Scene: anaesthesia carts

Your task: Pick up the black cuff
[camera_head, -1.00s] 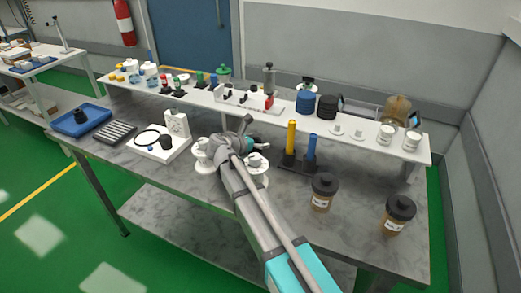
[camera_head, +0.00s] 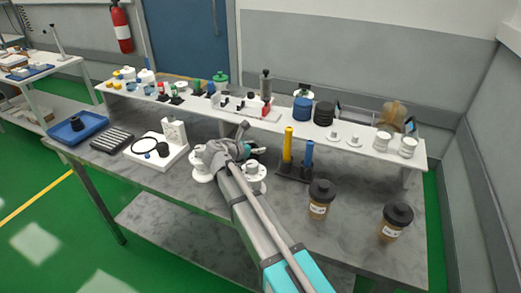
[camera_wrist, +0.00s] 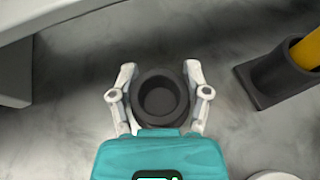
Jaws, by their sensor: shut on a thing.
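The black cuff (camera_wrist: 160,76) is a short, thick ring with a round hollow, seen from above in the wrist view. My gripper (camera_wrist: 160,68) is shut on it, with one pale finger against its left side and one against its right. The grey bench top (camera_wrist: 75,110) lies below; I cannot tell whether the cuff touches it. In the head view my gripper (camera_head: 254,150) is over the bench, in front of the raised shelf, and my arm mostly hides it. I cannot make out the cuff there.
A black holder with yellow (camera_head: 288,144) and blue (camera_head: 308,153) posts stands close to the gripper's right. White round bases (camera_head: 254,185) lie beside my arm. The raised white shelf (camera_head: 360,141) runs behind. Two brown jars (camera_head: 319,209) stand at the right front.

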